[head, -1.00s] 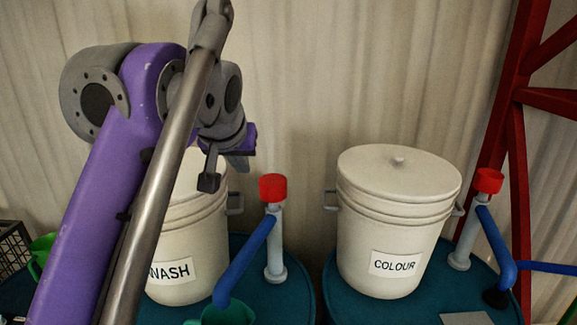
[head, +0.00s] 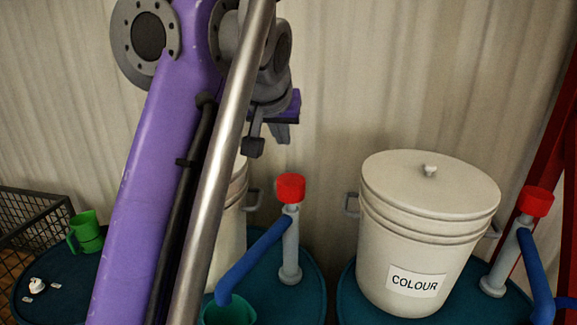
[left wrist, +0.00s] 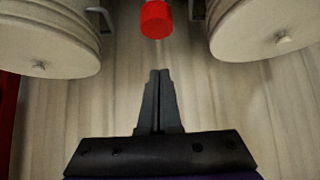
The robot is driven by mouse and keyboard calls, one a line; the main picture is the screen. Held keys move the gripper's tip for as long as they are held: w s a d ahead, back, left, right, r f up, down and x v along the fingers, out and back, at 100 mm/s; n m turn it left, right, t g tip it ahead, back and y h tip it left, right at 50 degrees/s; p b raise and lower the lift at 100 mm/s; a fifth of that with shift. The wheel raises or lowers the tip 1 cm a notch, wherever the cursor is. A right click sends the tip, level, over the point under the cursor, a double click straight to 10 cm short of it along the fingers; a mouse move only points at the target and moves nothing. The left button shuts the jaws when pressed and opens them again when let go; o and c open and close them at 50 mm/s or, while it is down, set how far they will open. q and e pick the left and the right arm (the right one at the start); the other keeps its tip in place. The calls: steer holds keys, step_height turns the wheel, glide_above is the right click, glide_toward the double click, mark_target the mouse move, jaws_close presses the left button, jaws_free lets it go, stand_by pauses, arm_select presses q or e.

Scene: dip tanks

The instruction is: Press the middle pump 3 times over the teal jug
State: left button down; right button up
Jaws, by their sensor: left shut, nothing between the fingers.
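The middle pump has a red cap (head: 291,188) on a grey post (head: 290,250), with a blue spout (head: 252,258) sloping down to the left. The teal jug (head: 230,313) stands below the spout's end and is cut off by the lower edge. My left gripper (head: 281,134) is shut and empty, above and slightly left of the red cap in the head view, apart from it. In the left wrist view the closed fingers (left wrist: 160,74) point toward the red cap (left wrist: 156,20), with a gap between. My right gripper is not in view.
A white COLOUR tub (head: 425,235) and another red-capped pump (head: 536,202) stand to the right. A second white tub (head: 228,230) is mostly hidden behind my left arm. A green mug (head: 86,232) and a wire basket (head: 30,225) are at far left.

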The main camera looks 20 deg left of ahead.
arm_select(q)
steer(key=b, duration=0.2)
glide_above(291, 176)
steer(key=s, duration=0.3)
steer(key=f, duration=0.7)
steer(key=shift+d+f, duration=0.35)
steer(key=shift+d, duration=0.05)
step_height(291, 176, down, 3)
steer(key=shift+w+r+b, duration=0.1)
steer(key=shift+r+b, duration=0.1)
steer(key=shift+b, duration=0.25)
steer(key=shift+s+f, duration=0.3)
steer(key=shift+w, duration=0.15)
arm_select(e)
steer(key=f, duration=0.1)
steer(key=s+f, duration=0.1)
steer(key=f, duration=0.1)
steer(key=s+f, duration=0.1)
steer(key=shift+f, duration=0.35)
arm_select(q)
steer(key=shift+w+f, duration=0.1)
